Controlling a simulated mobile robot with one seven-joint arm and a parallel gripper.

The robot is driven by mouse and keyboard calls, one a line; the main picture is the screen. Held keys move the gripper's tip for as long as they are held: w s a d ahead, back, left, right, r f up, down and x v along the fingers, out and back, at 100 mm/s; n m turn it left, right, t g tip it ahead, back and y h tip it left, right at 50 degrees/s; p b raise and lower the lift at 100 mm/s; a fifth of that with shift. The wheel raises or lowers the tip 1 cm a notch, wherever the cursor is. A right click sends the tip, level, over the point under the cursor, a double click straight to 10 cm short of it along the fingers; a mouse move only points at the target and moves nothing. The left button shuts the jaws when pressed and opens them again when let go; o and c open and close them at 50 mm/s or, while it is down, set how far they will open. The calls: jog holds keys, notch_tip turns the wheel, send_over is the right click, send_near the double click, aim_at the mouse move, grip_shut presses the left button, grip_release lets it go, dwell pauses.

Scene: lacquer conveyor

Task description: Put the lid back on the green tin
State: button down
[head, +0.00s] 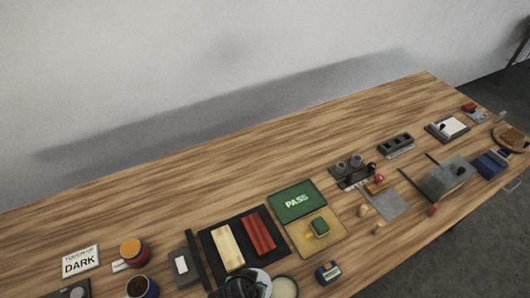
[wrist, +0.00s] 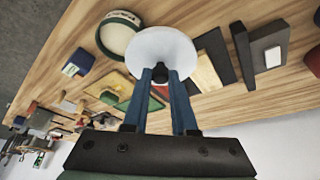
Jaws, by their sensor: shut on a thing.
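The green tin (wrist: 103,42) is round and open, with a pale inside, and stands on the wooden table. It also shows at the bottom edge of the head view (head: 287,288), partly cut off. The white round lid (wrist: 165,45) is held by its dark knob between the blue fingertips of my gripper (wrist: 160,76). In the wrist view the lid overlaps the right edge of the tin. In the head view my gripper (head: 240,287) and the lid (head: 265,279) are left of the tin. The exact height of the lid above the table is hard to tell.
A black mat (head: 208,241) with a wooden block (head: 227,247) and a red block (head: 258,234) lies behind the gripper. A green PASS panel (head: 290,196) and tan tray (head: 337,238) are right of it. A small box (head: 328,272) stands right of the tin. The table's back is clear.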

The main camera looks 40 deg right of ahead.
jog(key=s+d+f+m, duration=0.1)
jog(key=d+m, duration=0.1)
jog(key=s+d+f+m+g+b, duration=0.1)
jog(key=s+d+m, duration=0.1)
jog(key=s+d+f+m+g+b, duration=0.1)
jog(key=d+f, duration=0.1)
jog(key=shift+s+d+m+h, duration=0.15)
jog(key=shift+d+m+h, duration=0.15)
jog(key=shift+m, duration=0.1)
jog(key=shift+f+b, duration=0.7)
jog(key=shift+f, duration=0.35)
jog(key=shift+p, duration=0.3)
dwell(0.3)
jog(key=shift+f, duration=0.15)
dwell(1.4)
jog(key=shift+c, duration=0.8)
grip_release()
